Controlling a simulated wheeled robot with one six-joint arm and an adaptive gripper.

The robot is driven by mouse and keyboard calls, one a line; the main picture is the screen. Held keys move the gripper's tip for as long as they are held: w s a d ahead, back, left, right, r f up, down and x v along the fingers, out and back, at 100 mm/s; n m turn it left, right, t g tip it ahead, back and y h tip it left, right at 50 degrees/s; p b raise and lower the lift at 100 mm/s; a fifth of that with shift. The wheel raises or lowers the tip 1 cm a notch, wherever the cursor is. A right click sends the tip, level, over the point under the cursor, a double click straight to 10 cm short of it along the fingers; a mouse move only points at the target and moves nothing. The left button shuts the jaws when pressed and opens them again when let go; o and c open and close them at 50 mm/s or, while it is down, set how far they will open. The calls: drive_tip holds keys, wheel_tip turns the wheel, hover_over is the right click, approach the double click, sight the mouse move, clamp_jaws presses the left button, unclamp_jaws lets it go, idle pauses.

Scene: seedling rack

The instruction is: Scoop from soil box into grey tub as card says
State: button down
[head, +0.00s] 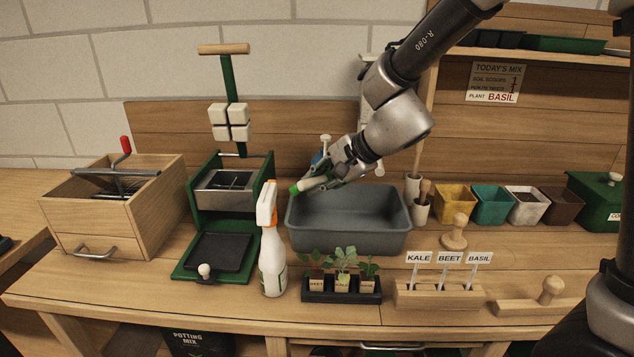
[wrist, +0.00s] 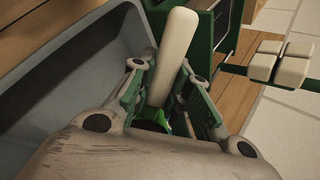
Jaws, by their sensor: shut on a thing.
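My gripper (head: 335,172) is shut on a cream handle (head: 314,183) with a green end, held above the back left of the grey tub (head: 350,243). In the wrist view the cream handle (wrist: 175,45) sticks out between the fingers, with green low between them; what tool it is I cannot tell. The visible inside of the tub looks bare. The card (head: 496,82) on the back right reads TODAY'S MIX, soil scoops, seemingly 1, a second line ending in 1, and plant BASIL. A wooden box (head: 85,217) with a red-handled mesh stands left; I cannot see soil in it.
A spray bottle (head: 271,255) stands close to the tub's front left. A seedling tray (head: 340,290) and a label block (head: 440,297) lie in front. A green press (head: 228,205) stands left, coloured pots (head: 490,206) and a green lidded box (head: 595,205) right.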

drive_tip(key=t+y, duration=0.2)
drive_tip(key=d+m+y, duration=0.1)
drive_tip(key=shift+r+t, duration=0.25)
drive_tip(key=shift+t, duration=0.15)
drive_tip(key=shift+d+r+m+t+y, duration=0.15)
drive_tip(key=shift+r+m+t+y, duration=0.15)
drive_tip(key=shift+t+y, duration=0.35)
